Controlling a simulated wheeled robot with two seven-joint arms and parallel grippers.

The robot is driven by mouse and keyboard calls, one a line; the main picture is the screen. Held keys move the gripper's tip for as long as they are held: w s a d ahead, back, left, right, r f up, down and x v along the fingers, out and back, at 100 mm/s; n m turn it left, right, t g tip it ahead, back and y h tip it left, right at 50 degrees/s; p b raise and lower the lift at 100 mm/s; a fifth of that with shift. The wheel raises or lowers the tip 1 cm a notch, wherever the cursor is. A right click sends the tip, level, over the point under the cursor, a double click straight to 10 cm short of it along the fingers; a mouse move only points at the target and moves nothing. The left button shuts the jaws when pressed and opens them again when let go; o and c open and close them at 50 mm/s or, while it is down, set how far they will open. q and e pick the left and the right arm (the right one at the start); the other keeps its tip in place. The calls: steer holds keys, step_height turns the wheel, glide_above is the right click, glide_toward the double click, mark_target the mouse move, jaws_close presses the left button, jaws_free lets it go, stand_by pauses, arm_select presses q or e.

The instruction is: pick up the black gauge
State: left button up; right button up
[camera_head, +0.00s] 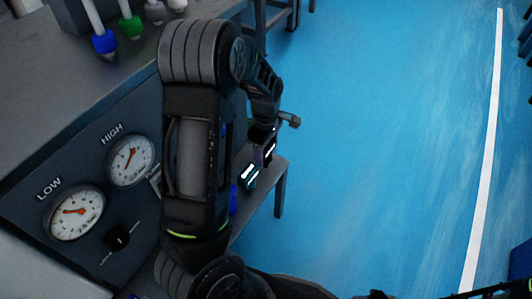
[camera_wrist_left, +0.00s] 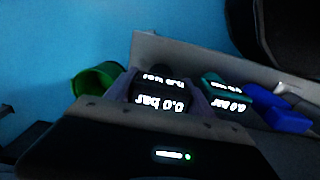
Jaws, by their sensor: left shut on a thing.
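The black gauge (camera_head: 269,150) has a small lit display and sits at the end of my left arm in the head view. In the left wrist view the black gauge (camera_wrist_left: 163,95) shows "0.0 bar" upside down between the two fingers. My left gripper (camera_head: 264,132) is shut on it; the fingers (camera_wrist_left: 160,100) lie on either side of it. I cannot tell whether the gauge touches the shelf below. Only dark parts at the bottom right edge of the head view may be my right gripper; its jaws cannot be made out.
A teal gauge (camera_head: 248,176) is close beside the black one, over a grey shelf (camera_head: 279,185); a blue item (camera_wrist_left: 278,110) and a green item (camera_wrist_left: 95,80) are near. A dark panel with two dials (camera_head: 76,212) stands left. Blue floor (camera_head: 390,130) is clear to the right.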

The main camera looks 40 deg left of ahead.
arm_select(q)
step_height(320, 180, up, 8)
steer(key=shift+f+p, duration=0.2)
steer(key=shift+p, duration=0.95)
steer(key=shift+r+p, duration=2.5)
